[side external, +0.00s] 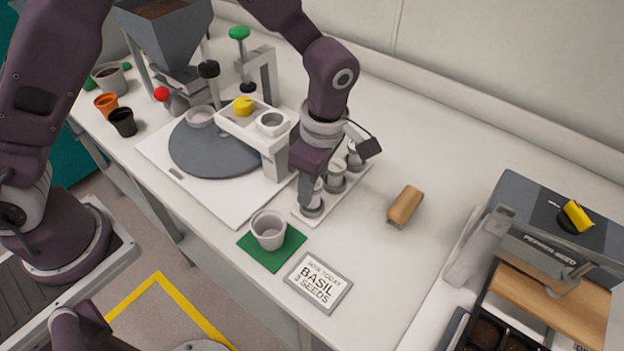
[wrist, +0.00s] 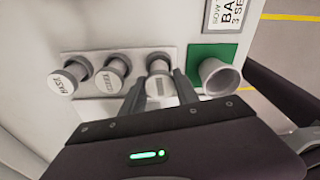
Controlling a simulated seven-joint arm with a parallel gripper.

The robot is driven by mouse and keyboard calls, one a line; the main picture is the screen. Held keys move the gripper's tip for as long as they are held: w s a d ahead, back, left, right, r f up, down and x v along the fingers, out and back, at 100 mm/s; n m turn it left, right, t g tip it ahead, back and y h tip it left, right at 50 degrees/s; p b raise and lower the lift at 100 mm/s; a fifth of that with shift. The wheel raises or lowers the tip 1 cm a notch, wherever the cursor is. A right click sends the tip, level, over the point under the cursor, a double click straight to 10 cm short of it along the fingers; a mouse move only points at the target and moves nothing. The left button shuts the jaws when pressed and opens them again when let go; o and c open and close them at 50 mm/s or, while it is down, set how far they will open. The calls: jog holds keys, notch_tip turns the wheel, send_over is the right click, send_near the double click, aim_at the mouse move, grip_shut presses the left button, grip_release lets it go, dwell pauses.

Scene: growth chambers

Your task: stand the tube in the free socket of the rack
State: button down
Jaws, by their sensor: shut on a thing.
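The white rack (side external: 302,215) lies on the bench and also shows in the wrist view (wrist: 132,53). Two white labelled tubes stand in it, one marked BASIL (wrist: 62,84) and a neighbour (wrist: 110,84) whose label is hard to read. My gripper (wrist: 160,92) is shut on a third pale tube (wrist: 159,68) at the rack end nearest the green mat. That tube looks upright, in line with the end socket. I cannot tell whether its foot is inside the socket or just above it. In the side view my gripper (side external: 314,188) partly hides this tube.
A pale pot (side external: 268,230) stands on a green mat (side external: 275,256) close to the rack. A BASIL sign (side external: 319,284) and a wooden block (side external: 405,206) lie nearby. A white stand (side external: 275,150) with a grey turntable (side external: 215,148) is close on the left.

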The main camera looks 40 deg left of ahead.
jog(key=shift+f, duration=0.8)
jog(key=c, duration=0.8)
grip_release()
jog(key=shift+c, duration=0.2)
jog(key=shift+r, duration=0.1)
jog(key=shift+r, duration=4.2)
